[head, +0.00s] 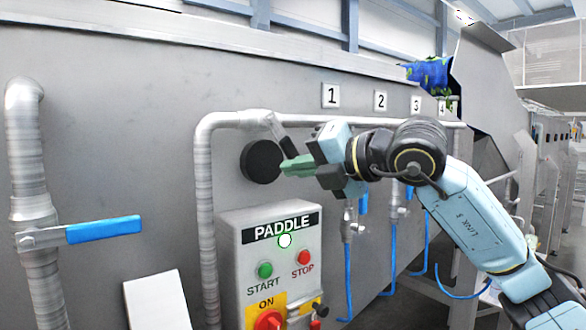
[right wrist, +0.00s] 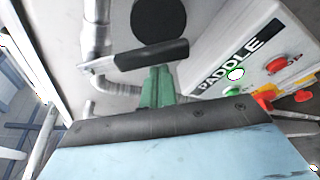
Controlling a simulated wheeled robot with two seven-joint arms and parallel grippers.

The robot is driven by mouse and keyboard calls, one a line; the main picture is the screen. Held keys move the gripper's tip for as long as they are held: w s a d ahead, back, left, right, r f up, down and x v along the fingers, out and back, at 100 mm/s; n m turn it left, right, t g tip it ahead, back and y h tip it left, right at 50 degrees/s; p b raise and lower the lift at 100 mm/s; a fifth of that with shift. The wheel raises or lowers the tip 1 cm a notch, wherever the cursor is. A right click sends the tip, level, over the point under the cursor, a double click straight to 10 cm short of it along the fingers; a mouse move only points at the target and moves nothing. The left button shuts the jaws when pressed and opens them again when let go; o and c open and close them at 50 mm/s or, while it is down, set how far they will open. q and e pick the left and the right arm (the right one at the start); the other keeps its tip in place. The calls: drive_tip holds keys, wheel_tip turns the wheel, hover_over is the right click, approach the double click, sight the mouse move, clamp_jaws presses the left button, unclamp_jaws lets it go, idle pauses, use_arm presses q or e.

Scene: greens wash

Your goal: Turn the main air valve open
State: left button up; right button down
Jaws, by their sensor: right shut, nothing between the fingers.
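A pipe (head: 225,121) with a valve lever runs above the paddle box. The lever's black handle (right wrist: 150,54) lies across the right wrist view, and its metal end (right wrist: 97,66) meets the pipe. In the head view the lever (head: 277,130) slants down right from the pipe, partly hidden by my gripper. My right gripper (head: 288,167) is shut and empty, its green fingertips (right wrist: 157,74) close beside the black handle; I cannot tell whether they touch. Another valve with a blue handle (head: 104,230), lying about level, is on the left pipe. No label names either valve. My left gripper is out of view.
A black round disc (head: 259,161) sits on the grey tank wall behind my fingertips. Below is the paddle control box (head: 235,262) with start, stop and red knob (head: 269,321). Blue hoses (head: 393,260) hang at right under the numbered plates.

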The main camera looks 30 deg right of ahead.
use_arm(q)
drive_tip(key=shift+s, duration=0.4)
